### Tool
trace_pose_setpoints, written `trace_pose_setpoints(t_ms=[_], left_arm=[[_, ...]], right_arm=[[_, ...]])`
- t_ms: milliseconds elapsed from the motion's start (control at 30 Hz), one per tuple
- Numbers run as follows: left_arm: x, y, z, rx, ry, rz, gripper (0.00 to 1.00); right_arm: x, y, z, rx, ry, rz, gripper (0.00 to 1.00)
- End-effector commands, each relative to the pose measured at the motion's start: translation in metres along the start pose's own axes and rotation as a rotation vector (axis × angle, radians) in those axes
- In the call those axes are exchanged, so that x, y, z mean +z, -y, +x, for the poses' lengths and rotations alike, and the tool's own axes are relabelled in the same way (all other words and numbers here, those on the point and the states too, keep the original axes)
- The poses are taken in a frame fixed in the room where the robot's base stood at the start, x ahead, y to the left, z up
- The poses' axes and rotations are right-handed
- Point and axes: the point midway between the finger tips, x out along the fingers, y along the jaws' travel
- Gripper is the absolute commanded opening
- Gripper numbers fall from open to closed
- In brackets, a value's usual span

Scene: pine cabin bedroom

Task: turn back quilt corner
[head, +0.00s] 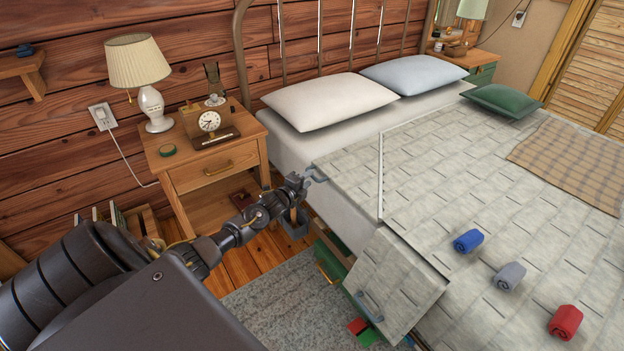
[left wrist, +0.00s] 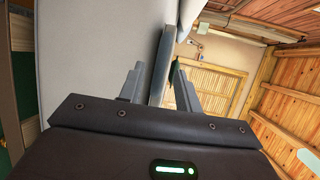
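The pale grey patterned quilt (head: 420,190) covers most of the bed. Its near upper corner lies flat by the mattress edge and carries a small grey loop (head: 318,173). A second grey loop (head: 370,304) is on the flap hanging over the side. My left gripper (head: 303,186) is at the corner loop, beside the mattress. In the left wrist view its fingers (left wrist: 158,85) stand apart, with a thin grey-blue strip (left wrist: 158,65) between them, seemingly the loop or quilt edge. A narrow gap shows beside the strip. My right gripper is out of view.
Blue (head: 468,241), grey (head: 509,276) and red (head: 565,322) rolls lie on the quilt. White (head: 328,100) and light-blue (head: 412,74) pillows are at the head. A nightstand (head: 215,165) with lamp (head: 150,105) and clock (head: 209,121) stands left, close to my arm.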

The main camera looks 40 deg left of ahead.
Motion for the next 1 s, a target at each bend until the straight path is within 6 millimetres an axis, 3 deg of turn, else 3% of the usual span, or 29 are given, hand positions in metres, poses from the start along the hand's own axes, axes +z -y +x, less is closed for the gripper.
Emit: trace_pose_setpoints(t_ms=[233, 600, 867, 1000], left_arm=[[0.000, -0.001, 0.031, -0.001, 0.001, -0.001, 0.34], [0.000, 0.000, 0.037, 0.001, 0.000, -0.001, 0.34], [0.000, 0.000, 0.037, 0.001, 0.000, -0.001, 0.02], [0.000, 0.000, 0.037, 0.001, 0.000, -0.001, 0.00]], right_arm=[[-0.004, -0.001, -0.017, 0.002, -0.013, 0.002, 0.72], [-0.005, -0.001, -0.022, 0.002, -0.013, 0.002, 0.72], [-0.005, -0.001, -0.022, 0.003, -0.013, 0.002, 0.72], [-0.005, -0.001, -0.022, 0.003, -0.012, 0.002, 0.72]])
